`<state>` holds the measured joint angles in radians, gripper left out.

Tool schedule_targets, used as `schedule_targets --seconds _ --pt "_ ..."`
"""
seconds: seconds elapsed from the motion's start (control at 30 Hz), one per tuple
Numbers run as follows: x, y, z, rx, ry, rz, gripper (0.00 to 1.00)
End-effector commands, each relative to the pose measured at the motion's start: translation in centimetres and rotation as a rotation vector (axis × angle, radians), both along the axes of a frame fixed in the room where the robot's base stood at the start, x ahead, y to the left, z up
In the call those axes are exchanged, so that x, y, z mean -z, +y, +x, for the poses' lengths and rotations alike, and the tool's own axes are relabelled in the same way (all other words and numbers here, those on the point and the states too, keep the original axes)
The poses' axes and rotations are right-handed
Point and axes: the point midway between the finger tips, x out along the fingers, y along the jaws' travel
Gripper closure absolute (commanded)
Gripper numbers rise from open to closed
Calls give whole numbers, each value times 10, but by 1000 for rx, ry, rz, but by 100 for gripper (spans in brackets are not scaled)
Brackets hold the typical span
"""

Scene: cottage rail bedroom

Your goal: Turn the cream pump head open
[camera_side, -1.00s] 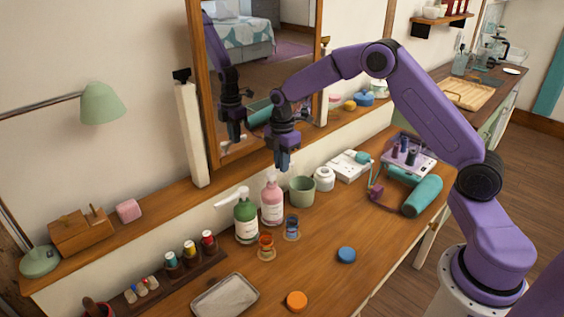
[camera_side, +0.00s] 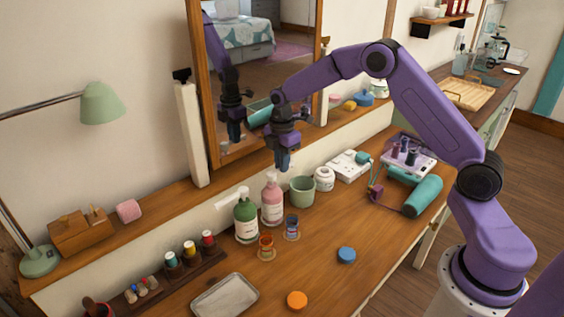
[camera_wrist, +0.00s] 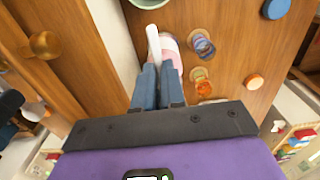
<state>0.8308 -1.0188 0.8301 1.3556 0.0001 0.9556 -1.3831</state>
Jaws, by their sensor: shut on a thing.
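A pink pump bottle (camera_side: 272,202) stands upright on the wooden table near the wall ledge; it also shows in the wrist view (camera_wrist: 170,44). A cream pump head (camera_wrist: 153,44) shows as a long pale spout at my fingertips in the wrist view. My gripper (camera_side: 284,166) points down at the top of the pink bottle, and its blue fingers (camera_wrist: 158,72) are close together on the pump head. The fingers hide the grip itself. A green pump bottle (camera_side: 246,220) with a pale spout stands left of the pink one.
A green cup (camera_side: 302,190) and a white jar (camera_side: 324,179) stand close to the right. Amber (camera_side: 266,247) and blue (camera_side: 292,228) glass jars stand in front. Blue (camera_side: 346,255) and orange (camera_side: 297,299) lids lie on clear tabletop. The mirror is behind.

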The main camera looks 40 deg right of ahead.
Motion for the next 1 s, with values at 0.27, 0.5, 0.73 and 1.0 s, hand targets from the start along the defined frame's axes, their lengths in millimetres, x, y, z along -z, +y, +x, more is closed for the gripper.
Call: schedule_targets --seconds 0.27,0.5,0.73,1.0 --pt "0 0 0 -1 1 -1 100" --pt "-1 0 0 3 1 -1 100" --pt "-1 0 -3 57 1 -1 100" --pt "-1 1 -11 243 2 -1 100"
